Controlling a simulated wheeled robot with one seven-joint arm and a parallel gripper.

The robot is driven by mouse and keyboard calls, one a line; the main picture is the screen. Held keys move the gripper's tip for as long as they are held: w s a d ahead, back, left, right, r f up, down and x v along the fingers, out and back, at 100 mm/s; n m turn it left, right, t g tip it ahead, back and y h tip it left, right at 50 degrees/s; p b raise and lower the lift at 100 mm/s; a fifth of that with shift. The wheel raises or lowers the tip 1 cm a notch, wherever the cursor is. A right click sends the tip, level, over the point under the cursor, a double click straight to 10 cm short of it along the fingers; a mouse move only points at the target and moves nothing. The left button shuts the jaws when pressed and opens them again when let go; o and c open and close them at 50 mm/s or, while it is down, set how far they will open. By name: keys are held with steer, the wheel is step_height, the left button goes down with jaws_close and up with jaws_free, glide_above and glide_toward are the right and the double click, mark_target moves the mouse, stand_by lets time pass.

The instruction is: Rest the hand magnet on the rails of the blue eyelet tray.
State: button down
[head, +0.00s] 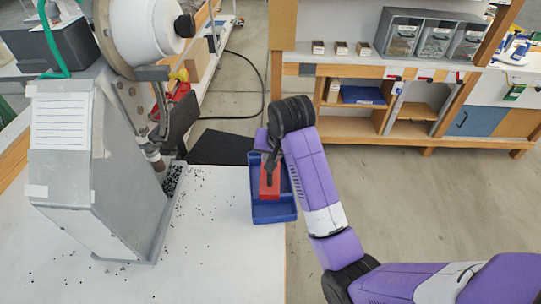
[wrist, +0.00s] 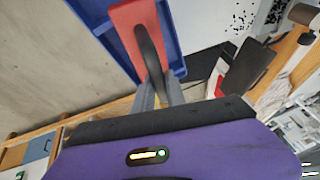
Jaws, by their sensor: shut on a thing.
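The hand magnet is a red block (head: 268,184) with a dark handle, and it also shows in the wrist view (wrist: 127,20). My gripper (head: 270,158) is shut on the handle, its grey fingers (wrist: 158,92) on either side of it in the wrist view. The blue eyelet tray (head: 274,212) lies at the right edge of the white table, and its blue wall shows in the wrist view (wrist: 171,42). The magnet is over the tray, inside its outline in the head view. Whether it touches the rails I cannot tell. My arm hides part of the tray.
A grey eyelet press (head: 95,170) stands on the left of the white table (head: 225,265). Many small dark eyelets (head: 200,208) are scattered beside it. A wooden shelf unit (head: 400,110) with bins stands at the back. The table's front middle is clear.

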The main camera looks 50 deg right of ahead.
steer(key=shift+f, duration=0.25)
steer(key=c, duration=1.3)
jaws_free()
steer(key=shift+f, duration=0.1)
steer(key=shift+s, duration=0.1)
steer(key=shift+p+v, duration=0.5)
steer(key=shift+v, duration=3.5)
